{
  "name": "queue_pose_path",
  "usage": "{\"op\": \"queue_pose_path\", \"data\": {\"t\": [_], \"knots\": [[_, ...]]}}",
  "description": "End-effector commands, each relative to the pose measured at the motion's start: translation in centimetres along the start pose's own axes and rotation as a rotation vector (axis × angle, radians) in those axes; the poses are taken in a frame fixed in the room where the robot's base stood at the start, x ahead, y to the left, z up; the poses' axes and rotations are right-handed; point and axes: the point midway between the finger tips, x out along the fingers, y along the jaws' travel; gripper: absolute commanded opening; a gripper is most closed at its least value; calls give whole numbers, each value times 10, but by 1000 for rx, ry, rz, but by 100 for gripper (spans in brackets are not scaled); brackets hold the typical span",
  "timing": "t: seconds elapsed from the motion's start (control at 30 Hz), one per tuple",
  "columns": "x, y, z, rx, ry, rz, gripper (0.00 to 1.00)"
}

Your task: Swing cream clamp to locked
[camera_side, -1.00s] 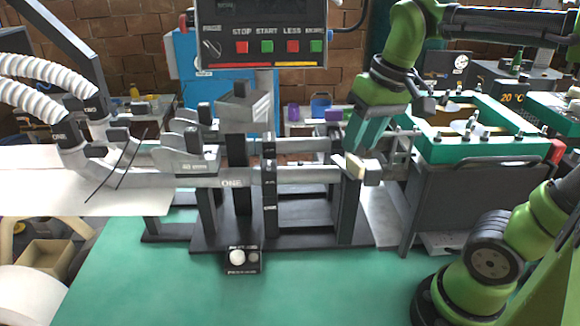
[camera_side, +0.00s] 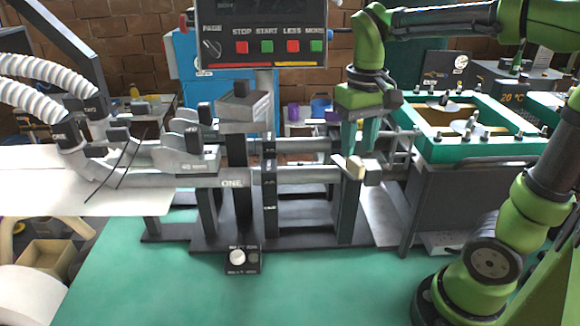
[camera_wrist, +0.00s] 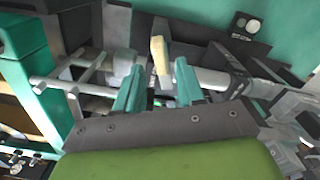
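The cream clamp (camera_side: 355,168) is a short pale bar at the right end of the front tube marked ONE (camera_side: 232,181). In the wrist view the clamp (camera_wrist: 160,58) shows between my two teal fingertips, with gaps on both sides. My gripper (camera_side: 361,150) points down just above and behind the clamp in the side view. In the wrist view my gripper (camera_wrist: 158,68) is open and holds nothing. I cannot tell whether either finger touches the clamp.
A control panel (camera_side: 262,45) with red and green buttons hangs above the machine. A black box with a white knob (camera_side: 238,256) sits at the front on the green table (camera_side: 320,285). A green-framed tray (camera_side: 470,150) stands to the right. The front table area is mostly clear.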

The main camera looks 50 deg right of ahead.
Motion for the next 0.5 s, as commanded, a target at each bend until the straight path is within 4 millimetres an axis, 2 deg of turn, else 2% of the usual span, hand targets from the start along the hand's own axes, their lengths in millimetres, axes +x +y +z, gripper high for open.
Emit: {"op": "queue_pose_path", "data": {"t": [0.5], "knots": [[7, 0, 0, 0, -1, 0, 38]]}}
